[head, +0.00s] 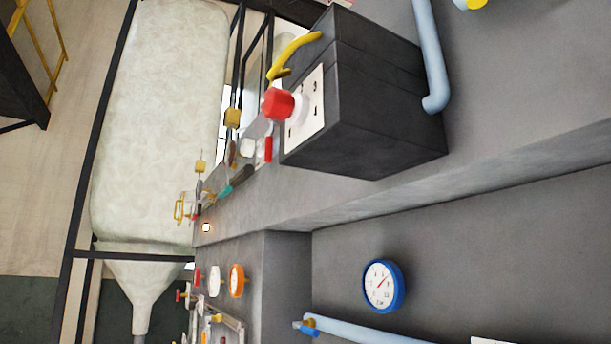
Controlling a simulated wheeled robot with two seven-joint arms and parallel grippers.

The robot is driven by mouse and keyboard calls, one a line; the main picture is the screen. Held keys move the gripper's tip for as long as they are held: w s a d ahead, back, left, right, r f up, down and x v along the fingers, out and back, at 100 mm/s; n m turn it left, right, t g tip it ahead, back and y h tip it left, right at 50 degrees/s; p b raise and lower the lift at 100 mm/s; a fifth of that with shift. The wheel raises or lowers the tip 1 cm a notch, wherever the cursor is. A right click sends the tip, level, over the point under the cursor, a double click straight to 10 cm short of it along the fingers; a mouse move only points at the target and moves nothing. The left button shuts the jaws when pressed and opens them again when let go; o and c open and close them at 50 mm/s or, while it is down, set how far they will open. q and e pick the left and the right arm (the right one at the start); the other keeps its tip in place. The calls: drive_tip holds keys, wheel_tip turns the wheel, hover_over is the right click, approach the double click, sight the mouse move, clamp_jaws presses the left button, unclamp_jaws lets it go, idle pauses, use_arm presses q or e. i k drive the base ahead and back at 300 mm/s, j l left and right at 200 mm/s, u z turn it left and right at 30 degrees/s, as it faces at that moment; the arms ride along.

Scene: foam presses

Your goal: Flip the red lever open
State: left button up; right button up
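The whole head view is tilted. A red knob or lever end (279,103) sticks out from a white plate (306,112) on a dark grey box in the upper middle. A smaller red bar (268,149) shows on the panel just beside the box. I cannot tell which red part is the lever, or how it is set. Neither of my grippers is in view.
A yellow curved handle (293,54) is on the dark box (369,115). A blue-rimmed gauge (383,286) and light blue pipes (430,50) are on the grey wall. A large pale hopper (160,120) stands at left. Small controls crowd the lower middle.

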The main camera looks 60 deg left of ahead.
sight(269, 139)
drive_tip(key=u, duration=0.45)
drive_tip(key=j+u, duration=0.15)
drive_tip(key=u, duration=0.25)
drive_tip(key=j+u, duration=0.1)
drive_tip(key=u, duration=0.35)
drive_tip(key=j+u, duration=0.1)
drive_tip(key=u, duration=0.3)
drive_tip(key=j+u, duration=0.1)
drive_tip(key=u, duration=0.35)
